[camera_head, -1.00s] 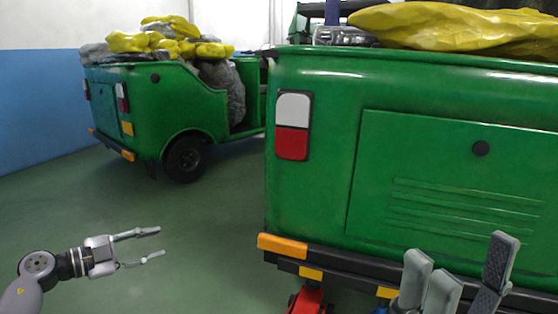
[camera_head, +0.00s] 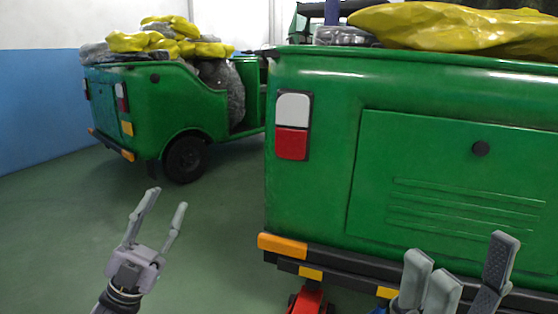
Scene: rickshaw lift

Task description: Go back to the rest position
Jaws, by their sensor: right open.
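The near green rickshaw (camera_head: 330,200) fills the right half of the head view, its rear panel facing me. My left gripper (camera_head: 163,206) is at the lower left, fingers spread and pointing up and away. It is empty and apart from both rickshaws. My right gripper (camera_head: 462,270) is at the lower right in front of the rickshaw's rear bumper, with its grey fingers pointing up. Its fingers are spread, and I see nothing between them. Its lower part is cut off by the frame edge.
A red jack-like object (camera_head: 308,301) sits under the near rickshaw's bumper (camera_head: 335,282). A second green rickshaw (camera_head: 190,105) loaded with yellow and grey sacks stands at the back left. The green floor (camera_head: 60,220) between is clear. A blue and white wall closes the left side.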

